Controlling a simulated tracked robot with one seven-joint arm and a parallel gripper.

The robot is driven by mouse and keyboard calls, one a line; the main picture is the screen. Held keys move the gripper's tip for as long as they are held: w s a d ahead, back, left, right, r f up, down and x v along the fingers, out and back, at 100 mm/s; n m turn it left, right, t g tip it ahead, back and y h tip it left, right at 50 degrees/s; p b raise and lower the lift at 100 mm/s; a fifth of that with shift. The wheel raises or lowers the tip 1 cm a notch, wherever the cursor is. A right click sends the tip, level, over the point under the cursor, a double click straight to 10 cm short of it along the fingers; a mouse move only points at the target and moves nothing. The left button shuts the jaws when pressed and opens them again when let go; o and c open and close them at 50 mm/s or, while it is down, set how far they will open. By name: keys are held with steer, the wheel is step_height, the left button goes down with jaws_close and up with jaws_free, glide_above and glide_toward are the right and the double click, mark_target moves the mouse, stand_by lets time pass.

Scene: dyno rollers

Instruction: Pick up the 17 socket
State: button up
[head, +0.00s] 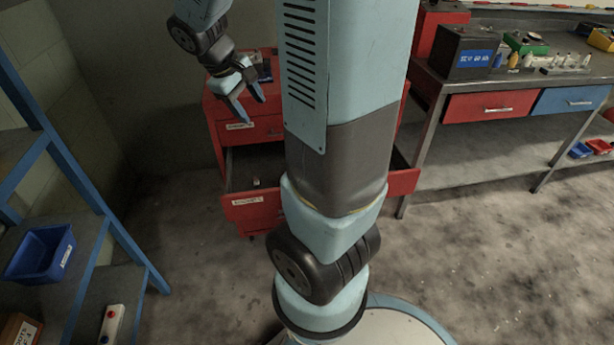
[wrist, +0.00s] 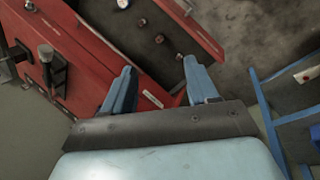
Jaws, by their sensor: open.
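A red tool cabinet (head: 214,108) stands behind my column in the head view, with a drawer (head: 254,208) pulled out. Several small dark sockets lie in the open drawer. In the wrist view they form a slanting row, with one socket (wrist: 142,22) farther up, a middle socket (wrist: 159,38) and another socket (wrist: 179,57) near the right finger. Their sizes cannot be read, so I cannot tell which is the 17. My gripper (head: 251,111) is open and empty, above the drawer and apart from the sockets. It also shows in the wrist view (wrist: 159,68).
A dark tool (wrist: 50,66) lies on the cabinet top. A blue shelf rack (head: 75,165) with a blue bin (head: 40,254) stands at the left. A workbench (head: 425,85) with a black box (head: 462,52) is at the right. The floor at the right is clear.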

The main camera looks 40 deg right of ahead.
steer(key=w+d+f+n+g+h, duration=0.1)
steer(key=w+d+f+n+h, duration=0.1)
steer(key=f, duration=1)
steer(key=w+d+f+n+g+h, duration=0.1)
steer(key=d+f+n+h, duration=0.3)
steer(key=f, duration=0.8)
steer(key=w+d+f+n+h, duration=0.2)
steer(key=w+d+f+n, duration=0.2)
steer(key=d+f, duration=0.5)
steer(key=shift+d+f+n+g+h, duration=0.2)
steer(key=shift+f+n, duration=0.45)
steer(key=shift+f, duration=0.25)
steer(key=shift+d+f+n+g+h, duration=0.1)
steer(key=shift+f+n+g+h, duration=0.1)
steer(key=shift+f+n, duration=0.6)
steer(key=shift+s+d+f, duration=0.2)
steer(key=shift+d+f, duration=0.2)
steer(key=shift+d, duration=0.05)
steer(key=x, duration=1.1)
steer(key=shift+w+d, duration=0.1)
jaws_close()
